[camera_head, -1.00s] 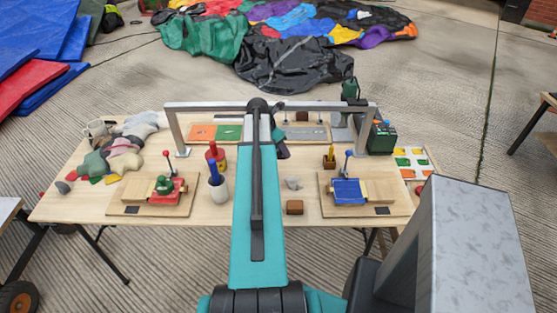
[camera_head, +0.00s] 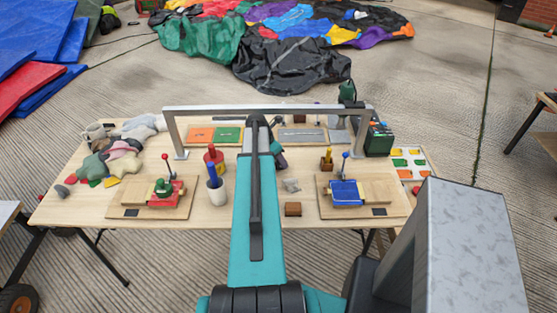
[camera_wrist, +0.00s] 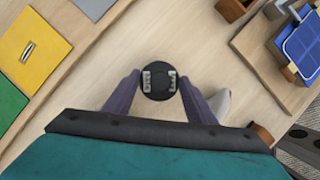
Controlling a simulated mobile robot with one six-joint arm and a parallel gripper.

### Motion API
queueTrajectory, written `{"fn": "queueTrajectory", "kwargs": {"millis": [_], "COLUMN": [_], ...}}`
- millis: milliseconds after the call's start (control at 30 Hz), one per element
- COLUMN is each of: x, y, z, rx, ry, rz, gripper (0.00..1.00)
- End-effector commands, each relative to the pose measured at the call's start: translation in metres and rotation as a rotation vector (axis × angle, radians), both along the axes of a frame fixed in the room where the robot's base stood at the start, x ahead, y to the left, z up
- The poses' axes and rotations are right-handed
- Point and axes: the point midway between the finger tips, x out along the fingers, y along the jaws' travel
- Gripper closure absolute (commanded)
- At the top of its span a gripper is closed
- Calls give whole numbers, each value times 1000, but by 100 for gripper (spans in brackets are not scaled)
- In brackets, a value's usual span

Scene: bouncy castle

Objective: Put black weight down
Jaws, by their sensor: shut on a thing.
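The black weight (camera_wrist: 158,70) is a round dark disc or knob seen from above in the wrist view. My gripper (camera_wrist: 159,84) is shut on it, with a grey pad on each side. Bare wooden tabletop shows around it; I cannot tell whether its underside touches the table. In the head view my arm hides the weight and most of the gripper (camera_head: 277,157), which is over the middle of the table.
A metal gantry (camera_head: 265,110) spans the wooden table (camera_head: 250,215). Fixtures with a red block (camera_head: 168,192) and a blue block (camera_head: 346,193) stand left and right.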

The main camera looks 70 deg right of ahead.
Motion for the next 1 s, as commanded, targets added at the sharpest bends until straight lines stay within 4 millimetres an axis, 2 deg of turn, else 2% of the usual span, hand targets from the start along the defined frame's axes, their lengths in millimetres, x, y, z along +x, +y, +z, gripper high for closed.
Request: {"fn": "queueTrajectory", "kwargs": {"millis": [233, 667, 700, 800, 1000], "x": [1, 1, 1, 1, 1], "y": [0, 0, 0, 0, 0], "z": [-16, -20, -20, -20, -20], "rx": [-1, -2, -1, -1, 0], "ry": [0, 1, 0, 0, 0], "rz": [2, 2, 2, 2, 2], "gripper": [90, 90, 43, 31, 31]}}
